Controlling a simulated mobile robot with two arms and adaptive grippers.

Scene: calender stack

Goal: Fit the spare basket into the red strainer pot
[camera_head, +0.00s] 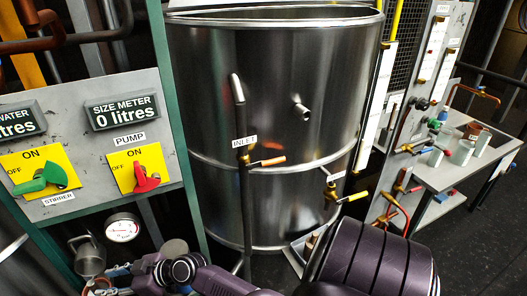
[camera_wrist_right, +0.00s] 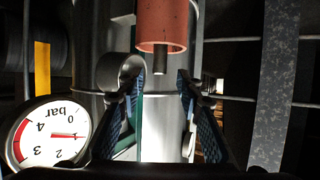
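My right gripper (camera_wrist_right: 162,85) is open in the right wrist view, its two blue-padded fingers apart. A steel cylinder shows behind the gap, and I see nothing clearly clamped. A red cylinder (camera_wrist_right: 166,22) with a short dark stub at its end is beyond the fingertips; I cannot tell whether it is the strainer pot. In the head view my right gripper (camera_head: 106,277) is low at the left, beside a small steel cup-like fitting (camera_head: 90,258). I cannot make out the spare basket. My left gripper is not in view.
A pressure gauge (camera_head: 123,227) is close to my right gripper. The pump and stirrer panel (camera_head: 110,120) stands above. A large steel tank (camera_head: 270,90) fills the middle. A side table (camera_head: 440,177) with small parts stands at the right.

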